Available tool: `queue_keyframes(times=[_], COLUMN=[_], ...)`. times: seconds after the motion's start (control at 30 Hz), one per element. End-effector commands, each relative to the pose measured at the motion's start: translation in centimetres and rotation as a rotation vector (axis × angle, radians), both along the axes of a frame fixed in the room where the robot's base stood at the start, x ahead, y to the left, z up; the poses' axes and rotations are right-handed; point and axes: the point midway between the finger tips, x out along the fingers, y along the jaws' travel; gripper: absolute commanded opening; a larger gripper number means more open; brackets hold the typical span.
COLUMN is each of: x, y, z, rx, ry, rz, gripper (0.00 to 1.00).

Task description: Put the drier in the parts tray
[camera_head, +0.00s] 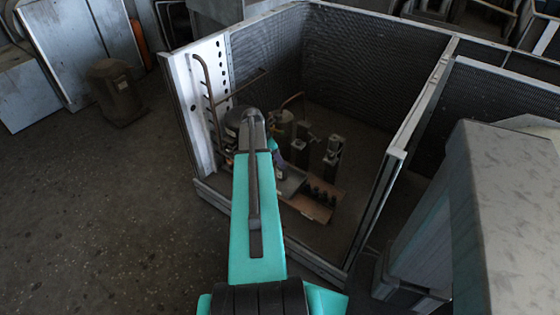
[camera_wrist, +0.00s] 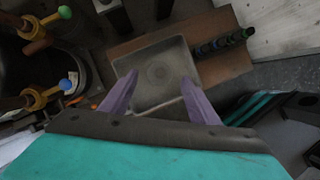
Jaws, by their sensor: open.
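My gripper (camera_wrist: 160,78) is open, its two purple fingers spread with nothing visible between them. It is over a shallow grey square tray (camera_wrist: 177,52), which looks like the parts tray. The tray's floor shows a faint round pattern and no clear separate part. The tray also shows in the head view (camera_head: 291,183), just right of my arm. I cannot pick out the drier with certainty in either view. My arm hides part of the pen in the head view, including most of my gripper.
The tray lies on a brown board (camera_wrist: 226,66) beside a row of dark cylindrical pieces (camera_wrist: 225,43). A dark tank with brass valves (camera_wrist: 36,101) stands at left. Mesh walls (camera_head: 345,55) enclose the area. Metal blocks (camera_head: 331,158) stand behind the tray.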

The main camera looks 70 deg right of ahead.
Motion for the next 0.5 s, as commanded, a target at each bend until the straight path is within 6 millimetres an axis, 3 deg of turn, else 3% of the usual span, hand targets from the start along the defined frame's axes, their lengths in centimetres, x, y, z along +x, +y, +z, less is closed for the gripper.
queue_keyframes(times=[0.5], x=[2.0], y=[2.0], z=[6.6], rx=[-0.001], ry=[-0.001], rz=[0.001], gripper=[0.55])
